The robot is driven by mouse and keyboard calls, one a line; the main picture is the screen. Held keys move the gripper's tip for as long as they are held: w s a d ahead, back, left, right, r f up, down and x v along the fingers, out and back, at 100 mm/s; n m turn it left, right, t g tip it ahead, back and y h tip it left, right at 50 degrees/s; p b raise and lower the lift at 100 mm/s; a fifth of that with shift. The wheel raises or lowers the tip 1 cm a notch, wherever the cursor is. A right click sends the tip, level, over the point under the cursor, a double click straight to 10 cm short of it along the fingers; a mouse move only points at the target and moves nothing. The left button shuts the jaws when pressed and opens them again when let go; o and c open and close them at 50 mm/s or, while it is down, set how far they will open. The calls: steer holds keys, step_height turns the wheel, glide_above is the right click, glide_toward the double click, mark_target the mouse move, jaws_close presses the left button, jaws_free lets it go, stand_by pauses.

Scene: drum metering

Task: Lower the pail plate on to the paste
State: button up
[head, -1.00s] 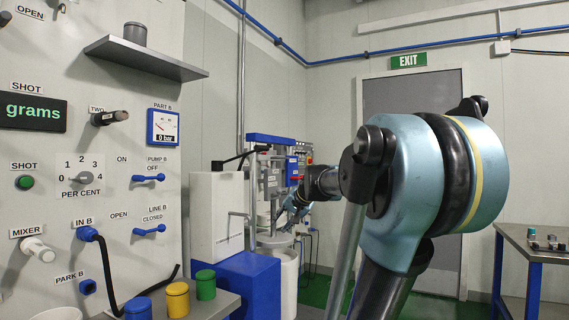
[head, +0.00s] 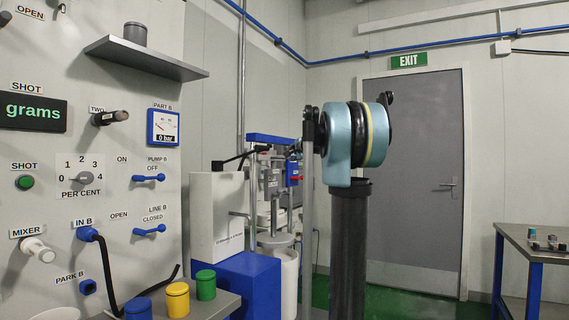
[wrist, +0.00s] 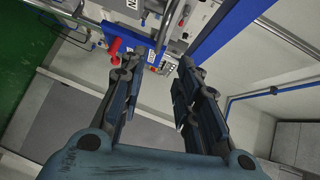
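In the head view, a white pail (head: 289,275) stands under a press frame with a blue crossbeam (head: 270,139). A pale round plate (head: 275,239) shows at the pail's mouth. I cannot tell whether it touches the paste, which is hidden. A red handle (head: 294,181) shows on a blue panel at the frame; it also shows in the wrist view (wrist: 115,47), beside the left fingertip. My gripper (wrist: 157,72) is open, with nothing between its fingers.
A white cabinet (head: 216,213) on a blue base stands left of the press. A control panel with blue valve levers (head: 149,178) fills the left side. A table (head: 540,245) with small items stands at the right. The floor before the grey door (head: 415,170) looks clear.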

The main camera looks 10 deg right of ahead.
steer(key=x, duration=1.5)
steer(key=shift+w+a, duration=0.15)
steer(key=shift+w, duration=0.2)
steer(key=shift+c, duration=0.2)
jaws_close()
